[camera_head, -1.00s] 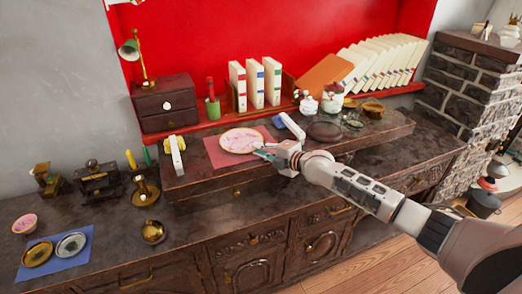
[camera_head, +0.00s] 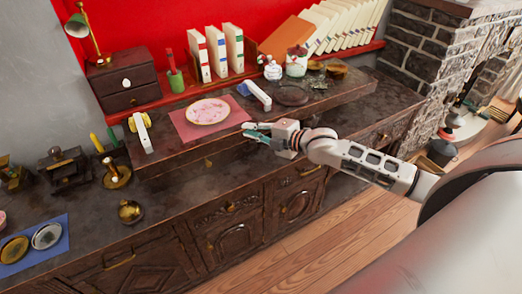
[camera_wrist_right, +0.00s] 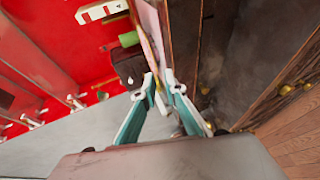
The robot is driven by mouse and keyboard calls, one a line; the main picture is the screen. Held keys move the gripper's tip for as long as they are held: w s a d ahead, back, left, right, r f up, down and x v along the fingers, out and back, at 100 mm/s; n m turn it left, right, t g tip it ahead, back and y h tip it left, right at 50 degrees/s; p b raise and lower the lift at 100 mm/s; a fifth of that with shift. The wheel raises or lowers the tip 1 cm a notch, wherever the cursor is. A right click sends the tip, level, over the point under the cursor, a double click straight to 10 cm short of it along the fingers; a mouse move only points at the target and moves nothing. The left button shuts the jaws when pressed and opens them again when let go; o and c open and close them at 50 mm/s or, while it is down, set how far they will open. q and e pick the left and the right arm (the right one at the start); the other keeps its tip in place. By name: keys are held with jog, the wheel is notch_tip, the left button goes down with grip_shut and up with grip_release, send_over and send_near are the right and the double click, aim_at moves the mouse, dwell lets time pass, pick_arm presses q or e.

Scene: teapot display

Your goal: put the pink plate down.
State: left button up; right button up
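The pink plate (camera_head: 207,111) is round with a pale rim and lies flat on a pink-red mat (camera_head: 182,129) on the raised wooden shelf. My right gripper (camera_head: 247,130) is just to the right of the plate and mat, by the shelf's front edge, apart from the plate. Its teal fingers are a little apart with nothing seen held between them. In the right wrist view, the gripper (camera_wrist_right: 161,80) shows its two separated fingertips, with a pink strip, mat or plate seen nearly edge-on, beyond them. My left gripper is not in view.
A white and blue object (camera_head: 258,96) stands right of the plate, and a white and yellow one (camera_head: 142,131) left of the mat. Upright books (camera_head: 217,50) and a small drawer box (camera_head: 123,80) are behind. The shelf front between mat and gripper is clear.

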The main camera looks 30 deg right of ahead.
jog(key=s+a+f+m+g+h, duration=0.1)
jog(key=s+a+f+m, duration=0.2)
jog(key=s, duration=0.7)
jog(key=s+a+f+m+g+h, duration=0.1)
jog(key=s+a+f+m, duration=0.2)
jog(key=s+f+m, duration=0.5)
jog(key=s+a+f+m+h, duration=0.1)
jog(key=s+a+f+m, duration=0.3)
jog(key=s+f, duration=0.8)
jog(key=shift+s+m+g, duration=0.3)
jog(key=shift+m+g, duration=0.1)
jog(key=shift+m, duration=0.8)
jog(key=shift+a, duration=0.15)
